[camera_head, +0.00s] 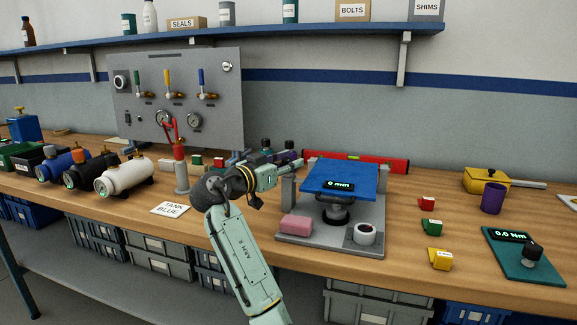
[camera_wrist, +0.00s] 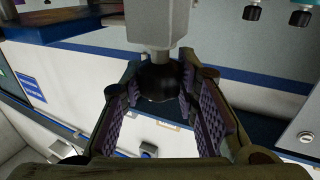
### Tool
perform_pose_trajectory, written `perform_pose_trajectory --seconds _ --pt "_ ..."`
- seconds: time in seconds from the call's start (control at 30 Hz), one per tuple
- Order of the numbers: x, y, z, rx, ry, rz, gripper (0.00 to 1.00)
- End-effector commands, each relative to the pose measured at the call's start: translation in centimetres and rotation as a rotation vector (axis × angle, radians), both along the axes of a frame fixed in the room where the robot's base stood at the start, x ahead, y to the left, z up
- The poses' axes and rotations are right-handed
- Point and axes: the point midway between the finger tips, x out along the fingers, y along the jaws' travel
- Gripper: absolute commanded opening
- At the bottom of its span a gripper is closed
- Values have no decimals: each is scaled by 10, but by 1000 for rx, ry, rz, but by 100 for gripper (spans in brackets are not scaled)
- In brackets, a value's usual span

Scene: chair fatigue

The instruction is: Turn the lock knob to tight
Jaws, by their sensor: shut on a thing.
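The chair-test fixture (camera_head: 290,237) has a grey base, a blue seat plate (camera_head: 335,177) with a "0 mm" display, and a grey post at its left. My gripper (camera_head: 284,165) is at the fixture's left side, by the post. In the wrist view, a dark round knob (camera_wrist: 160,82) sits at the end of a grey block (camera_wrist: 158,22). My gripper's purple-padded fingers (camera_wrist: 160,90) are on either side of the knob and shut on it. The knob is hidden behind my gripper in the head view, and no tight marking can be read.
A red level (camera_head: 375,162) lies behind. A teal torque pad (camera_head: 520,262) reads "0.0 Nm". A valve panel (camera_head: 190,100) and cylinders stand left.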

Motion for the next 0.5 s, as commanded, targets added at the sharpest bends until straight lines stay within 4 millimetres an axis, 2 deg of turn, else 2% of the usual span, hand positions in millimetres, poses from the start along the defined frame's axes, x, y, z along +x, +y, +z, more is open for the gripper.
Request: perform_pose_trajectory --seconds 0.2,0.5 --pt "1 1 1 -3 -1 -116 0" --pt "1 -1 2 -2 -4 -186 0"
